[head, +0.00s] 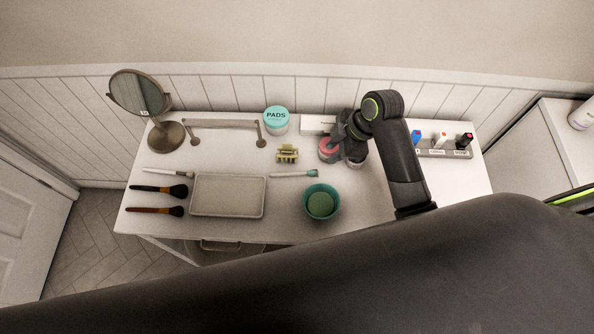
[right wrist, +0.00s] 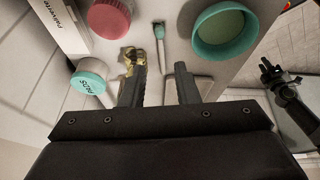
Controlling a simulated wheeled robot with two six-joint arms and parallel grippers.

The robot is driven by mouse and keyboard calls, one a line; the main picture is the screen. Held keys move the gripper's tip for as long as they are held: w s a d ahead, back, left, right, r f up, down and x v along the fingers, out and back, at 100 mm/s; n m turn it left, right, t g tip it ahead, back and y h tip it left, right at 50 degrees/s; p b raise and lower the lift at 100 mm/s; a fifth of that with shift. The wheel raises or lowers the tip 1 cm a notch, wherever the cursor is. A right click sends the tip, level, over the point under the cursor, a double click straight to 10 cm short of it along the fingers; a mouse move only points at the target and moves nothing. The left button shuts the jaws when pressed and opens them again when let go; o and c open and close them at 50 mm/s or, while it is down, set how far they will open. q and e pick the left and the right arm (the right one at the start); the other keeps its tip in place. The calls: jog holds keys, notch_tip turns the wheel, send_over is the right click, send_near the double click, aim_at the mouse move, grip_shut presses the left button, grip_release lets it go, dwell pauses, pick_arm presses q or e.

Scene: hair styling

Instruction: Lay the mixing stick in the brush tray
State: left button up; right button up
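The mixing stick, apparently the pale stick with a teal tip (head: 294,174), lies flat between the brush tray and a green bowl. It also shows beyond my fingers in the right wrist view (right wrist: 160,45). The brush tray (head: 228,213) is a pale, shallow rectangular tray, empty, left of the stick. My right gripper (head: 345,143) is above the back of the table near a pink-lidded jar, right of the stick. In the right wrist view its fingers (right wrist: 160,88) are apart with nothing held. A black arm end, seemingly my left gripper (right wrist: 272,75), is small at the right of that view.
The green bowl (head: 321,203) stands near the front. A hair clip (head: 287,153), pads tub (head: 276,120) and pink-lidded jar (head: 328,148) stand behind. Brushes (head: 160,190) lie left of the tray. A mirror (head: 140,95) and a bottle rack (head: 445,150) flank the table.

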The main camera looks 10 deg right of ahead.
send_near(309, 173)
jog(key=shift+p+x, duration=0.35)
jog(key=shift+x, duration=0.8)
jog(key=shift+p+x, duration=0.55)
jog(key=shift+x, duration=2.15)
jog(key=shift+d, duration=0.1)
grip_shut()
